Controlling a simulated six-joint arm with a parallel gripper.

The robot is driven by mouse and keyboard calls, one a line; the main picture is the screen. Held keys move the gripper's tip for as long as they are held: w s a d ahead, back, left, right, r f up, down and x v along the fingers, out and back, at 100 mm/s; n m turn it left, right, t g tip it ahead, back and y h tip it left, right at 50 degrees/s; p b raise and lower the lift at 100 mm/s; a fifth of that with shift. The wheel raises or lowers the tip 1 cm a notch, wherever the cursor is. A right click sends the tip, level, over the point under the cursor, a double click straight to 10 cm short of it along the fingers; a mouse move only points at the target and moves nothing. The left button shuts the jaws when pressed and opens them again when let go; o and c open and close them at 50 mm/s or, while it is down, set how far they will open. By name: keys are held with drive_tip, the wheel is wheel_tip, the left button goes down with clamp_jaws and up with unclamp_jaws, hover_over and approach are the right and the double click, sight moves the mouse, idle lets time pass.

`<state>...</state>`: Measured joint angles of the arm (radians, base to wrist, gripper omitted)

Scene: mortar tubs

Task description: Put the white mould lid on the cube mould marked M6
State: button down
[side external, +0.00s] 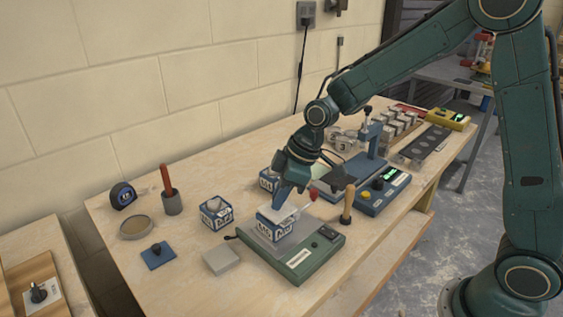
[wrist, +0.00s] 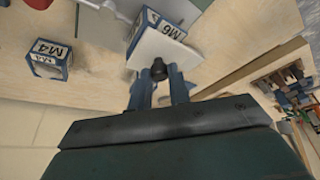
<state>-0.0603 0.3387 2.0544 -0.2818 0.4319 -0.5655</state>
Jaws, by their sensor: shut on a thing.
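My gripper (side external: 287,203) is shut on the dark knob of the white mould lid (side external: 279,213). In the wrist view, my gripper (wrist: 160,90) points at the lid (wrist: 160,46), a pale square plate with the knob between the fingers. The blue-and-white cube mould marked M6 (wrist: 157,26) is right behind the lid, partly covered by it. In the side view, the mould under the lid (side external: 274,229) stands on the green scale. I cannot tell whether the lid rests on its rim or hovers just above.
The mould marked M4 (wrist: 50,64) stands apart; another mould (side external: 267,180) is partly behind my gripper. The green scale (side external: 297,262), a grey block (side external: 222,260), a blue lid (side external: 158,256) and a wooden-handled tool (side external: 347,205) are nearby.

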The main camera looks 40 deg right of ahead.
drive_tip(key=shift+f, duration=0.55)
drive_tip(key=c, duration=1.3)
unclamp_jaws()
drive_tip(key=shift+r, duration=0.8)
drive_tip(key=v, duration=1.1)
drive_tip(key=shift+s+d+r, duration=0.15)
drive_tip(key=shift+r, duration=0.1)
